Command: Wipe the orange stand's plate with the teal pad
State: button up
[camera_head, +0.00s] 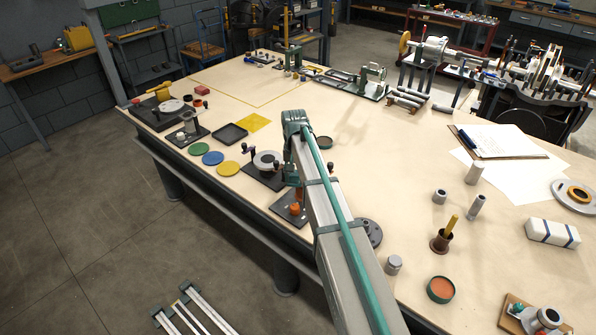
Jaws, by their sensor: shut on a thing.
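The orange stand (295,208) is on a dark base near the table's front edge, partly covered by my arm. Its plate cannot be made out. My arm reaches up from the bottom of the view and bends at the top. A small dark and teal part of my gripper (291,179) shows at the arm's left side, just above the orange stand. The fingers are mostly hidden, and I cannot make out the teal pad in them or whether it touches the plate.
A dark base with a grey disc (266,160) stands just left of my arm. Green, blue and yellow discs (228,168) lie farther left. A round grey flanged part (371,232) is close on the arm's right. A brown cup (440,240) and teal-rimmed dish (441,289) stand right.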

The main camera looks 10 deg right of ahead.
jog(key=shift+w, duration=0.15)
jog(key=shift+w+d+p, duration=0.2)
jog(key=shift+w+d, duration=0.75)
jog(key=shift+d, duration=0.35)
jog(key=shift+w+d+p, duration=0.2)
jog(key=shift+w+d, duration=0.75)
jog(key=shift+d, duration=0.3)
notch_tip(320, 180, up, 8)
jog(key=p, duration=0.4)
